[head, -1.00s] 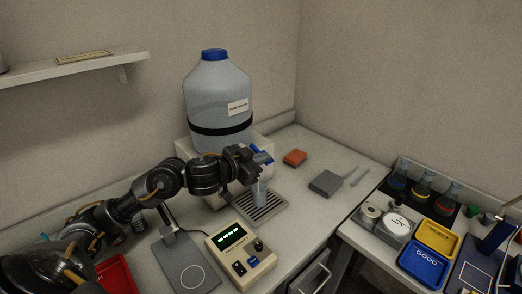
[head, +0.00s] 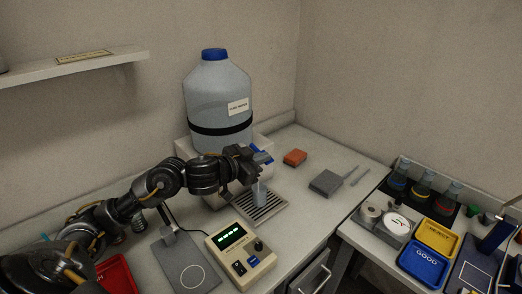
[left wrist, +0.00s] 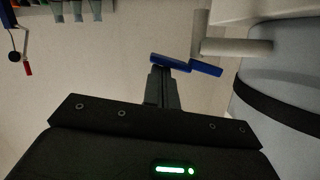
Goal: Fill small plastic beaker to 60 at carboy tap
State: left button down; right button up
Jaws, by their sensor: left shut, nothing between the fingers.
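The carboy (head: 219,100) is a large grey-blue bottle with a blue cap and a black band, standing on a pale stand at the back. Its tap shows in the left wrist view as a pale pipe (left wrist: 237,47) with a blue lever (left wrist: 171,62). My left gripper (head: 258,162) is shut and empty, its fingertips right at the blue lever; I cannot tell for sure whether they touch. The small plastic beaker (head: 260,194) stands upright on the drip grate (head: 272,208), below my left gripper. Its liquid level and markings are too small to read. My right gripper is out of view.
A beige instrument (head: 241,256) with a green display stands in front of the grate. An orange block (head: 295,157) and a grey device (head: 325,183) lie to the right. A side bench holds flasks, a yellow tray (head: 438,238) and a blue tray (head: 424,264).

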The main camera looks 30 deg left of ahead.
pick_arm(q)
notch_tip(320, 180, up, 5)
jog(key=d+p, duration=0.1)
jog(key=p, duration=0.5)
jog(key=f+v, duration=0.1)
jog(key=v, duration=0.9)
jog(key=shift+s+f, duration=0.15)
jog(key=shift+s, duration=0.1)
jog(key=shift+d, duration=0.1)
jog(key=shift+d, duration=0.1)
